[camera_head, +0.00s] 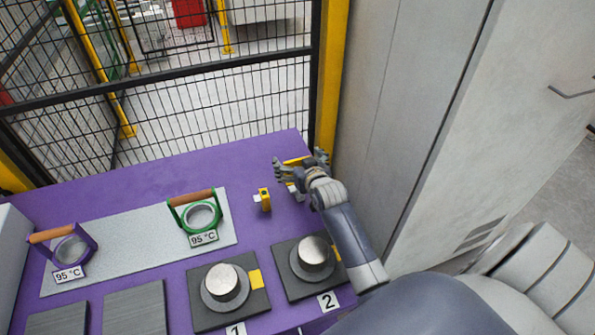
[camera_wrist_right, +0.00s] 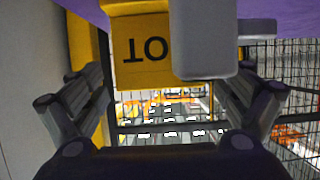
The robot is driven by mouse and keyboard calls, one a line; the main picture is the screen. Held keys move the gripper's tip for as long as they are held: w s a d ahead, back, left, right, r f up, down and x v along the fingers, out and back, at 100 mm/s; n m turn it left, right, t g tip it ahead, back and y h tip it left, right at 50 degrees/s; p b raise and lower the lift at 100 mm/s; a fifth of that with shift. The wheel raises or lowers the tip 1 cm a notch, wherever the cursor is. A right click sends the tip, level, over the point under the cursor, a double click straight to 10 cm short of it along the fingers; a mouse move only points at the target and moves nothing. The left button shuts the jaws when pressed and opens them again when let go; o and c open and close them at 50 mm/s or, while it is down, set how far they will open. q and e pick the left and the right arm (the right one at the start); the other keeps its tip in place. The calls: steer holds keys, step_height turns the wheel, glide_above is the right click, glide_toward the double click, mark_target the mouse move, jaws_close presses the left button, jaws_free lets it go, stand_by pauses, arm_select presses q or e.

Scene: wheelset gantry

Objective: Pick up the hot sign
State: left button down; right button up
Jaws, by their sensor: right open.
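The hot sign is a yellow plate with black letters in the right wrist view (camera_wrist_right: 142,52). It appears upside down, with "OT" readable and the rest hidden behind a pale grey block. In the head view, a yellow edge (camera_head: 296,160) shows at my right gripper (camera_head: 300,170), near the table's back right corner. My right gripper (camera_wrist_right: 165,100) is open. Its fingers are spread left and right in the wrist view, with the sign ahead between them; contact cannot be told. My left gripper is not in view.
A small yellow item (camera_head: 264,200) stands left of the gripper on the purple table (camera_head: 135,185). Two handled rings, green (camera_head: 182,214) and purple (camera_head: 91,240), stand on a grey plate (camera_head: 140,250). Metal cylinders (camera_head: 222,284) stand in front. A mesh fence (camera_head: 220,105) and grey cabinet (camera_head: 405,100) bound the space.

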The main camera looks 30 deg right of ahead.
steer(key=c, duration=1.2)
steer(key=shift+o, duration=0.2)
steer(key=shift+r, duration=0.1)
